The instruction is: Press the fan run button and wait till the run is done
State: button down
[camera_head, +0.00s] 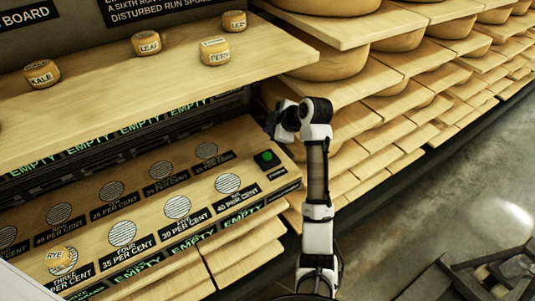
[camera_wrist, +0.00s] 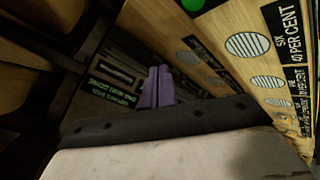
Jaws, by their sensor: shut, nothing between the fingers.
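A round green button (camera_head: 267,157) sits on a dark square plate at the right end of the lower wooden shelf, with a small black label below it. A sliver of the green button (camera_wrist: 193,4) shows at the top edge of the wrist view. My gripper (camera_wrist: 157,85) has purple fingers that are together and empty. In the wrist view the fingers lie below and left of the button, apart from it in the picture. In the head view the wrist is above and right of the button, and the fingertips are hidden.
The lower shelf (camera_head: 200,240) carries striped discs with percent labels; a small RYE cheese (camera_head: 56,256) sits on one. The upper shelf (camera_head: 120,95) holds several small named cheeses. Racks of large cheese wheels (camera_head: 330,62) stand behind my arm. Open floor (camera_head: 450,190) lies right.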

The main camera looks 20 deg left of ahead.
aim_at(270, 157)
jog(key=shift+f, duration=0.15)
jog(key=shift+f+b, duration=2.95)
jog(key=shift+f, duration=1.35)
jog(key=shift+f+b, duration=0.3)
jog(key=shift+f, duration=0.15)
jog(key=shift+f+b, duration=0.35)
jog(key=shift+f, duration=0.1)
jog(key=shift+r, duration=0.1)
jog(key=shift+r+p, duration=0.6)
jog(key=shift+r, duration=0.2)
